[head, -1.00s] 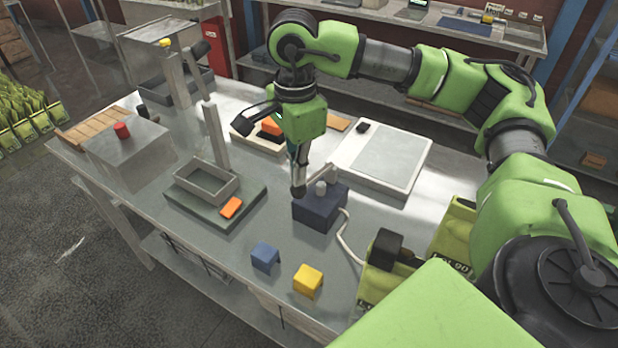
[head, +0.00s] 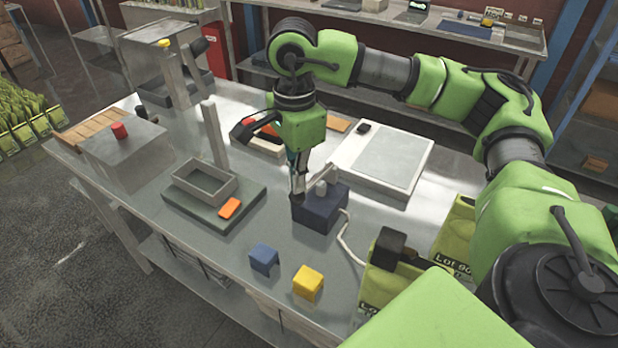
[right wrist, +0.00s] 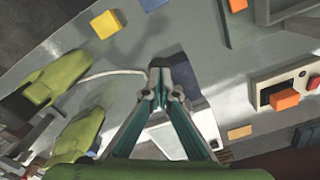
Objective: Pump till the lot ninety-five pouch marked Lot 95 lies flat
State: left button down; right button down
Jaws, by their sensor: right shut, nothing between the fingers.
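The dark blue pump box (head: 325,212) stands on the steel bench, with a grey knob and a short bar on top. A white hose (head: 350,240) runs from it towards green pouches. One pouch (head: 454,240) reads "Lot 90". A nearer green pouch (head: 375,285) has a label mostly cut off by my body, so I cannot read it. My right gripper (head: 298,197) is shut and empty, its tips low at the pump's left end; contact is unclear. My left gripper is not in view.
Blue (head: 264,259) and yellow (head: 308,282) blocks lie near the front edge. A grey-green press base (head: 240,208) with an open tray and orange piece stands left. A white flat scale (head: 385,160) is behind the pump.

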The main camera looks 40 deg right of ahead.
aim_at(297, 198)
jog(key=shift+a+f+b, duration=0.2)
jog(key=shift+f+b, duration=1.8)
jog(key=shift+f, duration=0.3)
jog(key=shift+d+r+p, duration=0.15)
jog(key=shift+r+p, duration=0.75)
jog(key=shift+r, duration=0.7)
jog(key=shift+d+r+p, duration=0.15)
jog(key=shift+r+p, duration=0.7)
jog(key=shift+r, duration=0.75)
dwell(0.3)
notch_tip(297, 198, up, 6)
jog(key=p, duration=0.3)
jog(key=shift+p, duration=0.35)
jog(key=shift+w, duration=0.1)
dwell(0.4)
